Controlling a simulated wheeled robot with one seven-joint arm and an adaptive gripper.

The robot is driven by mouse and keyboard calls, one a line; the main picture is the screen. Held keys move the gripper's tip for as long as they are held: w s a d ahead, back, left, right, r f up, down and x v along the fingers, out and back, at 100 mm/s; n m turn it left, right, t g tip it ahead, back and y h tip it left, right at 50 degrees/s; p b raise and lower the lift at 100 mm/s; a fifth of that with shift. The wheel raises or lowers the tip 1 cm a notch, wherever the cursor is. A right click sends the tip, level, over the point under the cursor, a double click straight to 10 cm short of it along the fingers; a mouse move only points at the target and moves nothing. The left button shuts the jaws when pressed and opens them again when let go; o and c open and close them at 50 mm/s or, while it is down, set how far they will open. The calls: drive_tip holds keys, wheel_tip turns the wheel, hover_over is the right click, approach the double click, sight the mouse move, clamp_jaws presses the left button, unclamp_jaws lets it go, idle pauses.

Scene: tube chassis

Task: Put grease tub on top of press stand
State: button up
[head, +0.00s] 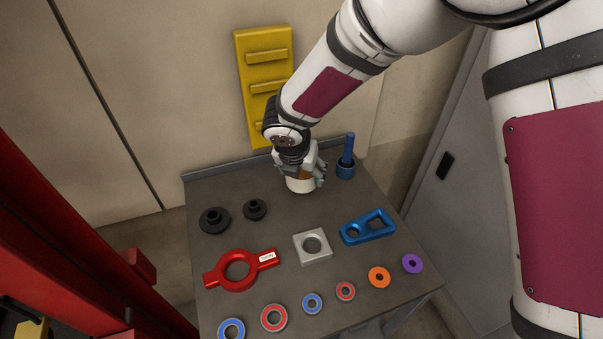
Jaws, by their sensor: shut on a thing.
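The grease tub (299,186) is a small white tub with an orange-brown patch near its top, at the back of the grey workbench. My gripper (303,172) comes down over it from above and is shut on it, with fingers at its sides. The tub looks upright, and its upper part is partly hidden by the gripper. I cannot tell whether its base touches the bench. A tall red frame (75,180) at the left edge may be the press stand; only part of it shows.
The workbench (300,215) holds black stepped parts (214,220), a red ring tool (237,270), a grey square block (312,246), a blue bracket (367,228) and several coloured rings along the front. A blue cup with a handle (346,165) stands right of my gripper. A yellow rack (262,75) is behind.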

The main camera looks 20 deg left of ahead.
sight(301, 177)
drive_tip(key=shift+w+a, duration=0.35)
drive_tip(key=shift+w, duration=0.45)
wheel_tip(301, 177, down, 4)
drive_tip(key=b, duration=0.3)
drive_tip(key=shift+r, duration=0.25)
drive_tip(key=o, duration=1.6)
drive_tip(key=shift+s+f, duration=0.1)
drive_tip(key=shift+f, duration=0.1)
drive_tip(key=shift+r, duration=0.15)
